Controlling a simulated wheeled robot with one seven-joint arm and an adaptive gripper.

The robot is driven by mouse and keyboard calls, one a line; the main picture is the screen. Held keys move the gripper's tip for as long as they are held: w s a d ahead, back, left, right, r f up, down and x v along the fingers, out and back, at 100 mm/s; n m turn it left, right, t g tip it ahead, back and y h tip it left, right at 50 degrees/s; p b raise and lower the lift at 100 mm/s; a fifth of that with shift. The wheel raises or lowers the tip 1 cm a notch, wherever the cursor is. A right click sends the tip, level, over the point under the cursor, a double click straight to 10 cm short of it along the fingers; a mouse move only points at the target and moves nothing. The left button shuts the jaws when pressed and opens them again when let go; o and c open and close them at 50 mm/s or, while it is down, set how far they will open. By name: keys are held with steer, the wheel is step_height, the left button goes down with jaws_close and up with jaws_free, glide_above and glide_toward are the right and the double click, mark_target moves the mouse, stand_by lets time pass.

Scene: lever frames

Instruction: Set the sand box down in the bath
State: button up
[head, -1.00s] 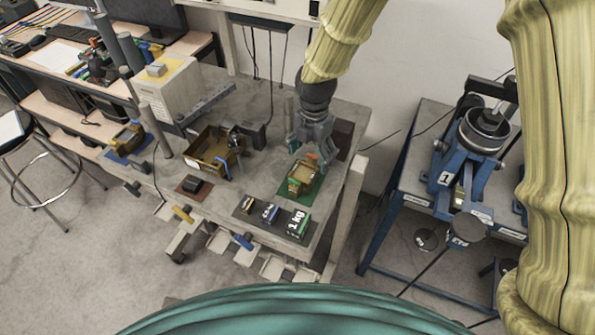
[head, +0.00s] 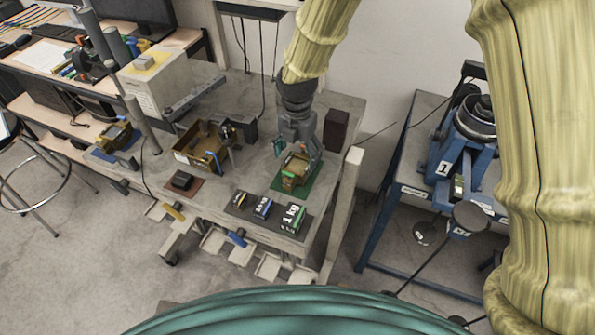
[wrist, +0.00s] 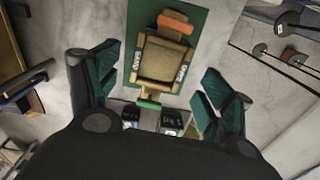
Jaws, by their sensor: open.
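The open brown container (head: 203,147) to the left looks like the bath.
Black, blue and green weights, one marked 1 kg (head: 292,217), lie on a dark mat in front. A dark block (head: 336,129) stands right of my gripper. Another small box (head: 114,136) is on a blue mat at far left. A black object (head: 182,180) lies on a reddish mat.

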mark_target(297, 165)
steer(key=shift+f+b, duration=0.85)
steer(key=shift+f, duration=1.85)
steer(key=c, duration=1.2)
steer(key=shift+r+p, duration=3)
steer(key=shift+r, duration=0.8)
steer(key=shift+w, duration=0.1)
